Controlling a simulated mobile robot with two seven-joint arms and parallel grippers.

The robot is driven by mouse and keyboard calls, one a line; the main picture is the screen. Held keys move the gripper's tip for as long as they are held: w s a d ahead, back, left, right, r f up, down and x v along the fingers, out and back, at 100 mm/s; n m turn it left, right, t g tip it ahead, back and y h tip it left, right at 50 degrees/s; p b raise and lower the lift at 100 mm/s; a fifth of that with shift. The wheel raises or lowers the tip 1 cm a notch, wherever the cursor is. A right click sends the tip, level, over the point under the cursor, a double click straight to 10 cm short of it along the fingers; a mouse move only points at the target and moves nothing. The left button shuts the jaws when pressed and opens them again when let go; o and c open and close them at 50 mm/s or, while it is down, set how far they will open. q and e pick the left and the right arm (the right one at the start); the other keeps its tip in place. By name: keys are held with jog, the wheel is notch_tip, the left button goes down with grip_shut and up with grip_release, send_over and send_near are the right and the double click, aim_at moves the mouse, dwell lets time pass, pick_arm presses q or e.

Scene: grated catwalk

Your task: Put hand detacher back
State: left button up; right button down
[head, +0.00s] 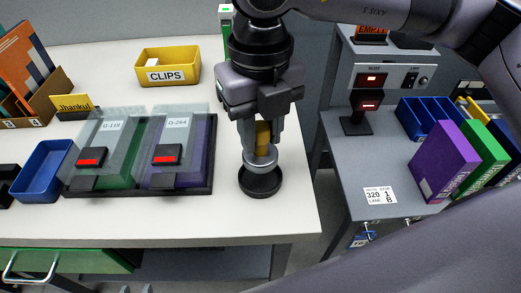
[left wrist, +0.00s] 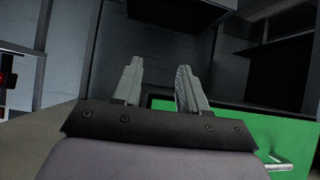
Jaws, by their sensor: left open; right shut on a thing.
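The hand detacher (head: 263,134) shows in the head view as a yellow handle above a silver round collar. My right gripper (head: 263,140) points straight down and is shut on its yellow handle. The silver lower end is right over a round black holder (head: 261,182) near the white table's right edge, upright and roughly centred. I cannot tell whether it touches the holder.
A yellow CLIPS bin (head: 168,60) stands behind, a blue bin (head: 40,172) at left. A grey bench (head: 350,150) with several binders is at right, beyond a gap.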

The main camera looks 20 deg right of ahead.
aim_at(260, 152)
notch_tip(260, 152, down, 4)
jog(key=shift+f, duration=0.55)
jog(key=c, duration=1.2)
grip_release()
jog(key=shift+f+b, duration=0.1)
jog(key=shift+b, duration=0.2)
jog(key=shift+c, duration=0.2)
jog(key=o, duration=0.4)
jog(key=shift+r, duration=0.2)
jog(key=shift+r+p, duration=0.2)
jog(key=shift+p, duration=0.25)
notch_tip(260, 152, up, 12)
jog(key=shift+f, duration=0.15)
